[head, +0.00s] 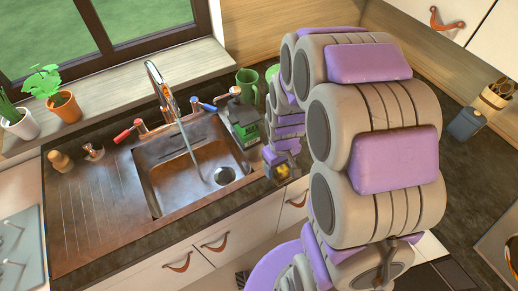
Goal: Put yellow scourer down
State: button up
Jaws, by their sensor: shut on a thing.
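A small yellow scourer (284,173) shows at the end of my arm, just right of the sink and near the front edge of the worktop. My gripper (280,168) is shut on it. The scourer is small and partly covered by the gripper, so its underside and any gap to the worktop cannot be told. My large grey and purple arm hides much of the worktop to the right.
The sink (158,195) is left of my gripper, with water running from the tap (157,80).

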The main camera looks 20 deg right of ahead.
jog(key=b, duration=0.1)
send_over(259, 156)
jog(key=shift+s+f+b, duration=0.25)
jog(key=shift+f+b, duration=0.2)
jog(key=shift+f, duration=0.5)
jog(key=shift+w+f+b, duration=0.15)
jog(key=shift+f+b, duration=0.1)
jog(key=shift+f, duration=0.95)
jog(key=shift+w+f+b, duration=0.1)
jog(key=shift+f+b, duration=0.15)
jog(key=shift+f, duration=0.95)
jog(key=o, duration=1.2)
jog(key=shift+r, duration=0.1)
